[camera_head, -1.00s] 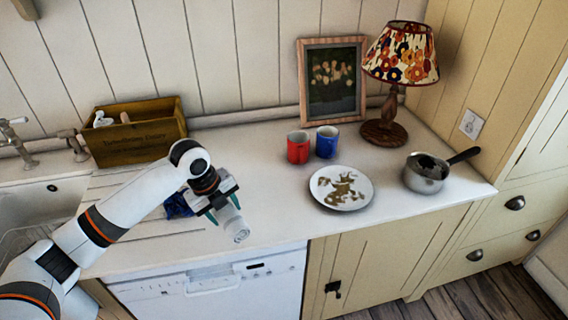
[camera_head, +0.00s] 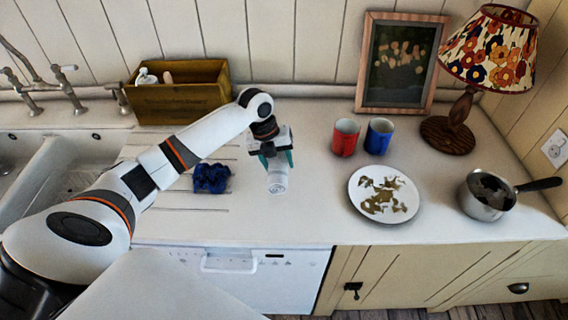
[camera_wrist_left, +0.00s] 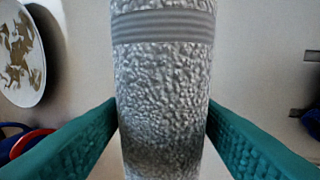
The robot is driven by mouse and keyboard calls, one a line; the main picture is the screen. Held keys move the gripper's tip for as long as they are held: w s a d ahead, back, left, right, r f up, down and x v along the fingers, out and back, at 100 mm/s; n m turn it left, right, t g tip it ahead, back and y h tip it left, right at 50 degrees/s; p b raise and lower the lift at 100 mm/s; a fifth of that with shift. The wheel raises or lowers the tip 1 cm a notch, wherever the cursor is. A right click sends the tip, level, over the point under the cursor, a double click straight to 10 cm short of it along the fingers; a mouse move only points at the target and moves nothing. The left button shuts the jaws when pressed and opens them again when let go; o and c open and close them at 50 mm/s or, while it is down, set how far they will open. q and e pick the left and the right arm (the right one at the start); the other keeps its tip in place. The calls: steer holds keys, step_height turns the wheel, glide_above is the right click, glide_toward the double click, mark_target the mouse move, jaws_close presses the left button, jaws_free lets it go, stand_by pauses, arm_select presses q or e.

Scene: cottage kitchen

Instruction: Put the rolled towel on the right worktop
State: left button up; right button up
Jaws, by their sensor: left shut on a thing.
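The rolled towel (camera_head: 277,180) is a pale grey-white roll. My left gripper (camera_head: 276,160) is shut on it over the worktop (camera_head: 312,215), left of the plate. In the head view the roll hangs below the fingers; I cannot tell whether its lower end touches the surface. In the left wrist view the towel (camera_wrist_left: 163,90) stands between the two green fingers, with its rough weave and a ribbed band showing. My right gripper is not in view.
A dirty plate (camera_head: 364,206), red mug (camera_head: 345,137), blue mug (camera_head: 379,136), saucepan (camera_head: 484,197), lamp (camera_head: 490,50) and picture frame (camera_head: 370,105) stand to the right. A blue cloth (camera_head: 211,178) and wooden box (camera_head: 180,102) are left. Worktop between towel and plate is clear.

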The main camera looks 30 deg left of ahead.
arm_select(q)
steer(key=shift+w+f, duration=0.15)
steer(key=shift+f, duration=0.2)
steer(key=x, duration=0.1)
steer(key=p+x, duration=0.1)
steer(key=x, duration=0.1)
steer(key=shift+a+f, duration=0.25)
steer(key=shift+a, duration=0.05)
steer(key=shift+f, duration=0.2)
steer(key=o, duration=1.1)
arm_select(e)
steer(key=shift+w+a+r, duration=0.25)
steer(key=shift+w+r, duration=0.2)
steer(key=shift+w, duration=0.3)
arm_select(q)
steer(key=b+v, duration=0.2)
steer(key=v, duration=1)
steer(key=shift+r, duration=0.1)
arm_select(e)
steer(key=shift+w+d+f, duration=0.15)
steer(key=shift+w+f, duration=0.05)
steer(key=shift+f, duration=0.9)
